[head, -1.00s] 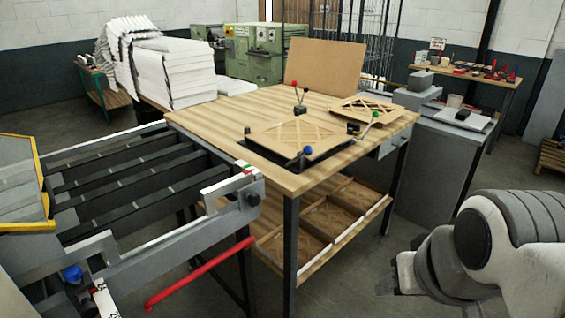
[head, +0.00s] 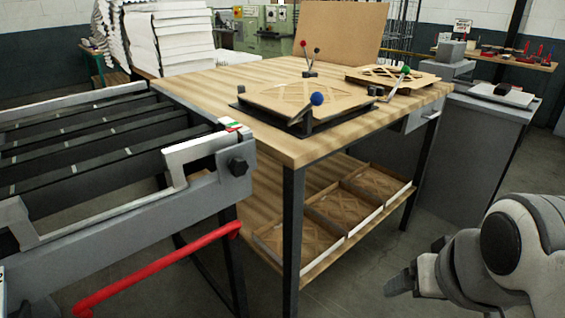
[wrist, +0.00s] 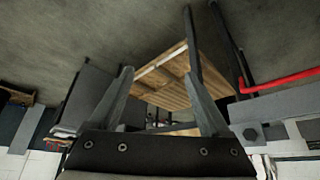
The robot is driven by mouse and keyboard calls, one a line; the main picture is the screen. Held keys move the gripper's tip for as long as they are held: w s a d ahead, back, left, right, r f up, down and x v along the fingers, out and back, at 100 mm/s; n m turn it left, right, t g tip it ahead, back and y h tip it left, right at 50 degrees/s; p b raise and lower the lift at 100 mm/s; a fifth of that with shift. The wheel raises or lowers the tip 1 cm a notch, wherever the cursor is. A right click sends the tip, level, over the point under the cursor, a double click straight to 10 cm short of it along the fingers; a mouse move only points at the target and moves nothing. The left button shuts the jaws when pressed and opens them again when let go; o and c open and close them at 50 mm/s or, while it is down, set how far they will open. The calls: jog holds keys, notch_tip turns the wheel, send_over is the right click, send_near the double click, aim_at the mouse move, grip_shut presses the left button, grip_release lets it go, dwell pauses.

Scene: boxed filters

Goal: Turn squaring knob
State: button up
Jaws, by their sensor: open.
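A black lobed knob (head: 238,167) sits on the end bracket of the grey roller conveyor's side rail (head: 200,195), below a small red and green marker. In the wrist view the knob (wrist: 250,133) shows at the right, outside the fingers. My gripper (head: 398,285) is at the lower right of the head view, well apart from the knob, with the workbench legs between them. In the wrist view my gripper (wrist: 157,75) has its two fingers spread wide with nothing held between them.
A wooden workbench (head: 225,85) carries a fixture with a blue-ball lever (head: 317,99), and a green-ball lever (head: 405,70). A red bent bar (head: 150,268) sticks out below the conveyor. A grey cabinet (head: 470,150) stands right. Floor is clear before the bench.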

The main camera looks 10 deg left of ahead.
notch_tip(320, 180, down, 9)
jog(key=b, duration=0.7)
jog(key=w+a+r+n+t+y+p, duration=0.1)
jog(key=w+r+n+t, duration=0.3)
jog(key=w, duration=0.5)
jog(key=w+r+n+t+p, duration=0.1)
jog(key=w+r+t, duration=0.45)
jog(key=w, duration=0.35)
jog(key=w+a+r+n+y, duration=0.2)
jog(key=a+r+n+y, duration=0.15)
jog(key=a+y, duration=0.3)
jog(key=n+g+y+p, duration=0.4)
jog(key=n+y+p, duration=0.15)
jog(key=p, duration=0.35)
send_near(242, 169)
jog(key=shift+t+y, duration=0.3)
jog(key=shift+t, duration=0.05)
jog(key=x, duration=0.3)
jog(key=b+x, duration=0.1)
jog(key=x, duration=0.2)
jog(key=f+x, duration=0.1)
jog(key=x, duration=0.2)
jog(key=shift+w+a+b, duration=0.1)
jog(key=shift+a+b, duration=0.15)
jog(key=shift+b, duration=0.15)
grip_shut()
